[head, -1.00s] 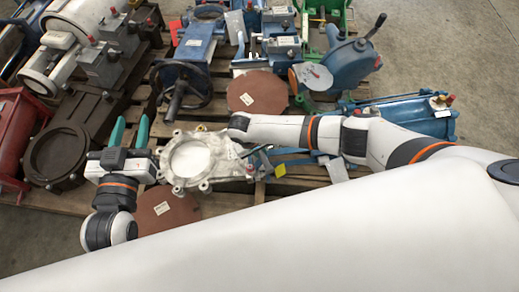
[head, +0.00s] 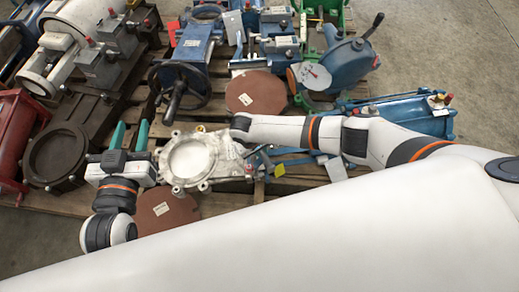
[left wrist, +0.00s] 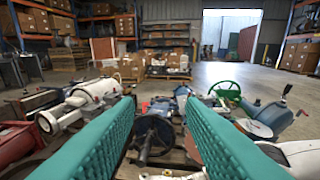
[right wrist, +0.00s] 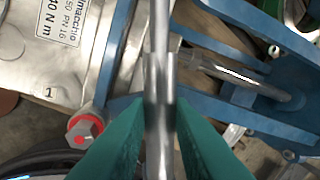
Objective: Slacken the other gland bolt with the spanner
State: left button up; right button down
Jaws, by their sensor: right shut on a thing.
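My right gripper (right wrist: 160,120) is shut on the steel shaft of what looks like the spanner (right wrist: 158,70), which runs upright through the right wrist view. Its working end is out of sight. A red-marked hex bolt head (right wrist: 85,129) sits left of the fingers, by a "1" on the silvery valve body (right wrist: 50,75); whether it is a gland bolt I cannot tell. In the head view the silvery valve body (head: 172,172) lies on the pallet, and my right arm hides its own fingers. My left gripper (head: 130,134) is open and empty, left of the valve body.
A blue frame (right wrist: 225,40) with a shiny rod (right wrist: 215,68) is close right of the spanner. In the head view, a blue valve with a handwheel (head: 180,82), rusty discs (head: 257,92) and a dark ring flange (head: 58,158) crowd the pallet. Open floor (head: 450,50) lies at upper right.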

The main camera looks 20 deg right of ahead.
pick_arm(q)
jog(key=shift+s+a+f+g, duration=0.1)
jog(key=shift+a+f+g, duration=0.05)
jog(key=shift+f+g, duration=0.25)
jog(key=shift+s+a+f+g, duration=0.1)
jog(key=shift+a+f+g, duration=0.05)
jog(key=shift+f+g, duration=0.2)
pick_arm(e)
jog(key=shift+w+d+r+n, duration=0.15)
jog(key=shift+d+n, duration=0.25)
jog(key=shift+d, duration=0.2)
pick_arm(q)
jog(key=shift+s+a+f+g+y+p, duration=0.15)
jog(key=shift+s+f+g+y+p, duration=0.2)
jog(key=shift+f, duration=0.3)
jog(key=shift+s+a+f+g+y+p, duration=0.15)
jog(key=shift+s+f+g+p, duration=0.2)
jog(key=shift+f, duration=0.3)
pick_arm(e)
jog(key=shift+w+d+n, duration=0.15)
jog(key=shift+d+n, duration=0.35)
jog(key=shift+d, duration=0.2)
pick_arm(q)
jog(key=shift+w, duration=0.1)
pick_arm(e)
jog(key=shift+d, duration=0.1)
